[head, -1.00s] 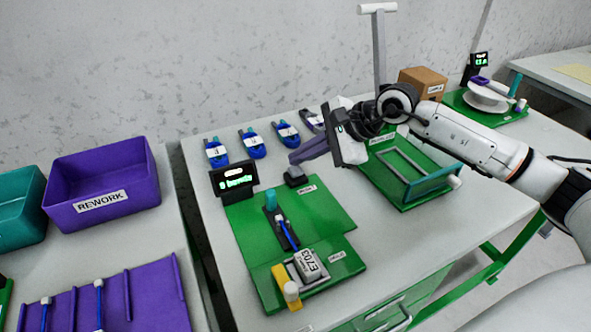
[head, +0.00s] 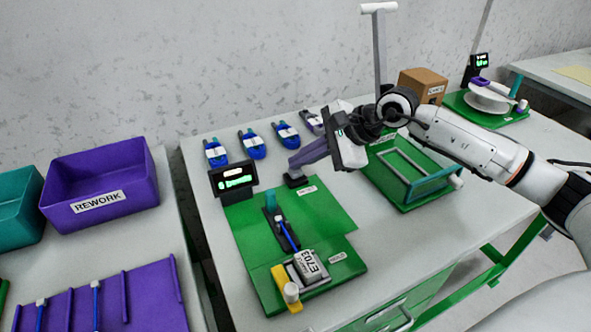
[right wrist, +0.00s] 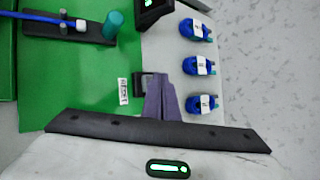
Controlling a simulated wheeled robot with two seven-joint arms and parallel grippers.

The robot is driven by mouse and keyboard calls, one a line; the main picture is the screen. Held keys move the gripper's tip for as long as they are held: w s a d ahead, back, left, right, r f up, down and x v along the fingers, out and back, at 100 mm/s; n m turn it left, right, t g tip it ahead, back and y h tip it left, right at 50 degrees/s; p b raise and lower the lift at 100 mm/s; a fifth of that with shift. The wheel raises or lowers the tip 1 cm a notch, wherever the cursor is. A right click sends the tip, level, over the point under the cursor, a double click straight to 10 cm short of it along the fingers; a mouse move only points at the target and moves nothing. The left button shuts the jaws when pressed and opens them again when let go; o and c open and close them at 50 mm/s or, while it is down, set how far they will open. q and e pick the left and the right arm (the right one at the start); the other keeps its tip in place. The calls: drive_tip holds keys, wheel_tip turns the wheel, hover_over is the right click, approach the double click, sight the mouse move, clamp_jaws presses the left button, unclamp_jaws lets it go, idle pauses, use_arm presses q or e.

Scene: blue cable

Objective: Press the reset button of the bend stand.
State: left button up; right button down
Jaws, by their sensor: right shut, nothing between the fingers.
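The bend stand is a green board (head: 325,205) on the table, with a small black display (head: 233,181) showing green text at its back left corner. A dark reset button block (head: 297,181) sits at the board's back edge, by a white label. My right gripper (head: 292,168) is shut and empty, its purple-grey fingers pointing down with tips at the block. In the right wrist view, the fingers (right wrist: 158,80) overlap the dark block (right wrist: 141,84) and hide part of it. I cannot tell whether they touch the button. My left gripper is out of view.
A blue cable (head: 288,235) and a block marked E703 (head: 309,265) are on the stand. Several blue clip-like pieces (head: 251,144) lie behind it. A green framed fixture (head: 405,175) stands to the right. A purple REWORK bin (head: 100,190) is on the left table.

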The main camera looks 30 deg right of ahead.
sight(301, 171)
drive_tip(key=shift+f, duration=0.35)
idle(0.4)
drive_tip(key=shift+r, duration=0.95)
drive_tip(key=shift+r+p, duration=0.1)
drive_tip(key=shift+p, duration=0.2)
drive_tip(key=shift+r+p, duration=1.4)
drive_tip(key=shift+r, duration=1.1)
drive_tip(key=shift+f, duration=0.1)
